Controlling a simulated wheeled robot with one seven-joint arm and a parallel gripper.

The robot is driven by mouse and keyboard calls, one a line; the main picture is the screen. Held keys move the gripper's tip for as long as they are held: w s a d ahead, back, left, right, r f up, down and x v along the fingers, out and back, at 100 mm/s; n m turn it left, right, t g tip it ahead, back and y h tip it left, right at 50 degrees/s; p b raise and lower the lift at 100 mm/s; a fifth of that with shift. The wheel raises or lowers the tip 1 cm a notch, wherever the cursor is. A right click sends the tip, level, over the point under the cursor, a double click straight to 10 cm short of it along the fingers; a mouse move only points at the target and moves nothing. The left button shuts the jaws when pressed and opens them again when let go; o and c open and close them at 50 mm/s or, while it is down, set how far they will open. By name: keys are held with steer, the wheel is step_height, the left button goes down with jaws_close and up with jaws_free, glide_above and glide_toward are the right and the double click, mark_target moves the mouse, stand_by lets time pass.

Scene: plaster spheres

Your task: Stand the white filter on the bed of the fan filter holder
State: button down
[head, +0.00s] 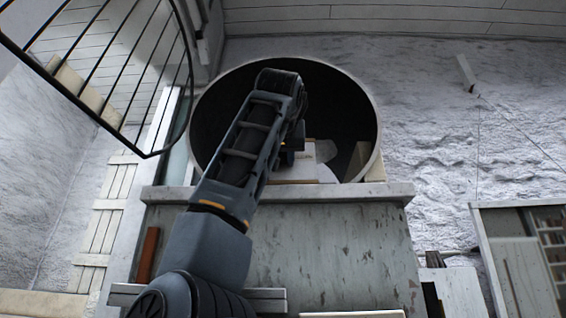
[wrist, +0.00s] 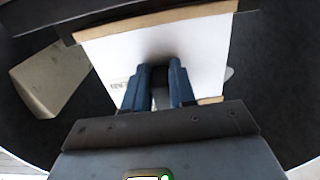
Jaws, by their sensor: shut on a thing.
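The white filter is a flat white panel with tan edges; in the wrist view the filter (wrist: 205,60) fills the upper middle. My gripper (wrist: 160,72) is shut on it, with its two blue fingers against the panel. In the head view the filter (head: 300,168) shows partly behind my arm, inside a large round opening. The fan filter holder (head: 372,95) appears to be this round, dark-lined housing. A dark bar (wrist: 110,14) runs along the filter's far tan edge; I cannot tell whether they touch or whether this bar is the bed.
A beige block (wrist: 45,78) lies inside the housing beside the filter; it also shows at the right in the head view (head: 360,160). A grey ledge (head: 350,193) runs below the opening. A black railing (head: 120,70) hangs at upper left.

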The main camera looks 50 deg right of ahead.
mark_target(284, 175)
steer(key=shift+f+b, duration=1.05)
steer(key=shift+f, duration=0.55)
steer(key=c, duration=0.8)
jaws_free()
steer(key=shift+c, duration=0.2)
steer(key=shift+r, duration=0.15)
